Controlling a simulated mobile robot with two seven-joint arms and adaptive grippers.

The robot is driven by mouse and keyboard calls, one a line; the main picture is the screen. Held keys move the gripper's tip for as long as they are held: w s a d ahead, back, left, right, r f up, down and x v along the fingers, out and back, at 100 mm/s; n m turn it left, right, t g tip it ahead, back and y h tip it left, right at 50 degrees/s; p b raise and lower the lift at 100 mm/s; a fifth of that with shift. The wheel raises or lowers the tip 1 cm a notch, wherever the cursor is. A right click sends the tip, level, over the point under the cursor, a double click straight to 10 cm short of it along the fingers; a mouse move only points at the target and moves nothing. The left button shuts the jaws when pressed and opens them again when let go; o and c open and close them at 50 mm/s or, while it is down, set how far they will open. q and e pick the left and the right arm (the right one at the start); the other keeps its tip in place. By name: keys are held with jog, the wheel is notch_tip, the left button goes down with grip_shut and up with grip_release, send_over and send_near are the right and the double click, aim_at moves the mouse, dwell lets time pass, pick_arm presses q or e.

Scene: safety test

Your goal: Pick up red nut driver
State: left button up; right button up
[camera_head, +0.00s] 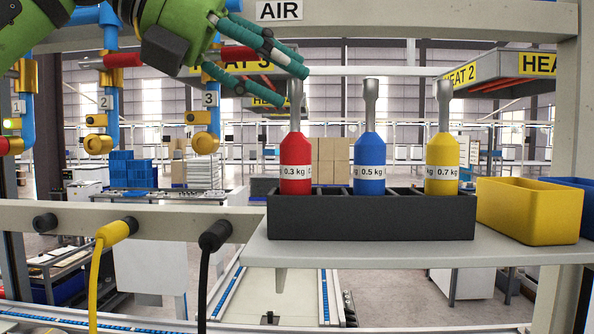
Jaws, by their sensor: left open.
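The red nut driver (296,158) stands upright in a black holder (370,222), with a grey metal shaft on top and a 0.3 kg label. My left gripper (276,80) comes in from the upper left and is open, its green fingers pointing right and slightly down. The fingertips are close to the top of the red driver's shaft. I cannot tell whether they touch it. Nothing is held between the fingers. The lower part of the red driver is hidden in the holder. My right gripper is not in view.
A blue driver (370,160) and a yellow driver (442,160) stand in the same holder to the right. A yellow bin (530,212) sits on the shelf (400,252) beside it. Blue pipes with yellow valves (204,142) are at the left. Yellow and black cables (205,270) hang below a beam.

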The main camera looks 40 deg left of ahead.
aim_at(296, 79)
pick_arm(q)
jog(key=shift+w+d+f, duration=0.1)
jog(key=shift+w+f, duration=0.2)
jog(key=shift+w, duration=0.3)
jog(key=shift+w+d+f, duration=0.1)
jog(key=shift+w+f, duration=0.15)
jog(key=shift+w, duration=0.35)
jog(key=shift+w+d+f, duration=0.1)
jog(key=shift+w+f, duration=0.05)
jog(key=shift+w, duration=0.05)
jog(key=c, duration=0.3)
jog(key=shift+d, duration=0.1)
grip_shut()
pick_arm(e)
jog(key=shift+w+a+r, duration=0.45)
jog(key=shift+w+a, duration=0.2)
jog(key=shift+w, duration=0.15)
